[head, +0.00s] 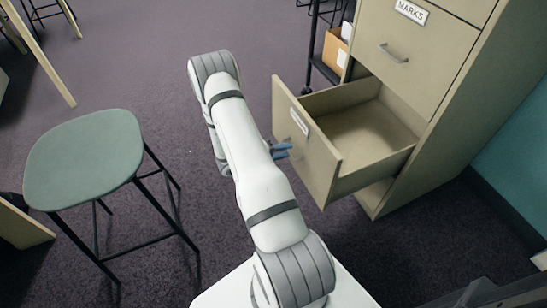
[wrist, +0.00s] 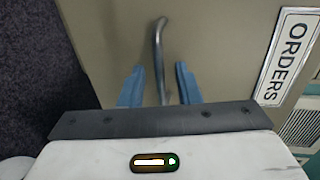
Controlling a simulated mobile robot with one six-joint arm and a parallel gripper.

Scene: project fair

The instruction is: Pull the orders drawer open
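The orders drawer (head: 308,150) is pulled well out of the beige cabinet, and its inside looks empty in the head view. Its front (wrist: 215,55) fills much of the wrist view, with the ORDERS label (wrist: 287,58) at the right. The bar handle (wrist: 159,45) runs down between the two blue fingertips of my gripper (wrist: 160,85). The fingers are apart, with a gap visible on each side of the bar. In the head view my gripper (head: 281,151) is at the drawer front, partly hidden by my arm.
The cabinet's MARKS drawer (head: 418,45) above is shut. A green-topped stool (head: 85,158) stands at the left. A black cart with a cardboard box (head: 335,50) stands behind the cabinet. Open carpet (head: 140,75) lies beyond my arm.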

